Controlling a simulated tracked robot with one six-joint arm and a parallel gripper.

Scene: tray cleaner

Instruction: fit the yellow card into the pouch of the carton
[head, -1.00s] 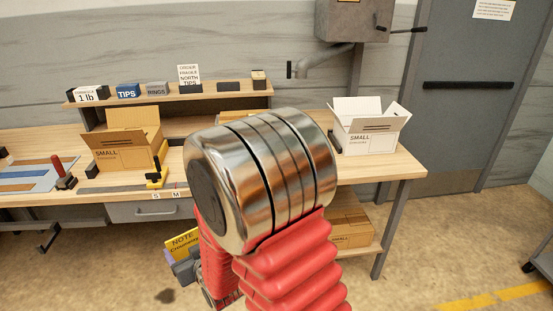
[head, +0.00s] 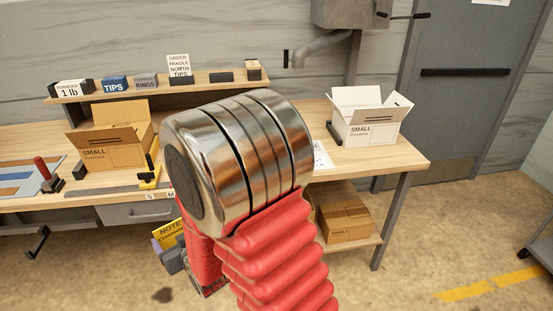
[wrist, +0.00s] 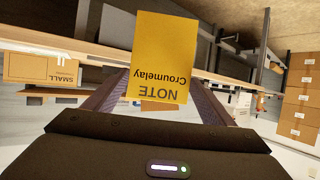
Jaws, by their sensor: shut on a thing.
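The yellow card (head: 168,234) is held low in front of the bench, partly hidden by my arm in the head view. In the wrist view the card (wrist: 162,55) stands out beyond the fingers, its text "NOTE Croumelay" upside down. My gripper (head: 174,257) is shut on the card. An open brown carton (head: 112,156) marked SMALL stands on the bench at left. An open white carton (head: 364,134), also marked SMALL, stands at the right end. Dark lines show on both cartons; I cannot tell which has a pouch.
A shelf (head: 205,82) with labelled blocks runs along the back of the bench (head: 400,155). A closed brown box (head: 344,222) sits on the lower shelf. A red-handled tool (head: 42,170) and a yellow item (head: 149,178) lie near the brown carton.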

